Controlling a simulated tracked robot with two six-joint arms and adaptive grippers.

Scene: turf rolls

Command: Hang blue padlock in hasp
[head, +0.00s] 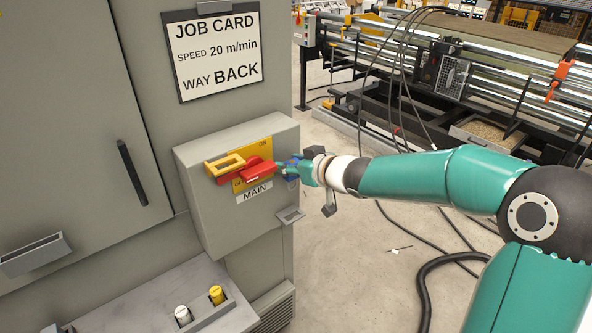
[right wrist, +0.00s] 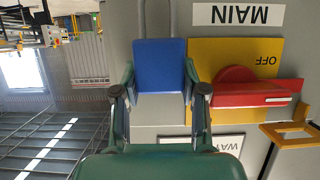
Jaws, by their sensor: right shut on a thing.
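A yellow loop (head: 225,164), which looks like the hasp, is at the left end of the red switch handle (head: 245,174). The loop (right wrist: 290,135) is at the right of the wrist view, apart from the padlock. The left gripper is not in view.
The switch box (head: 195,205) has a yellow plate (right wrist: 235,55) and a MAIN label (head: 254,192). A small grey bracket (head: 290,215) sticks out below. A job card (head: 217,82) hangs above. Cables (head: 400,75) and a roller machine (head: 460,60) stand beyond my right arm.

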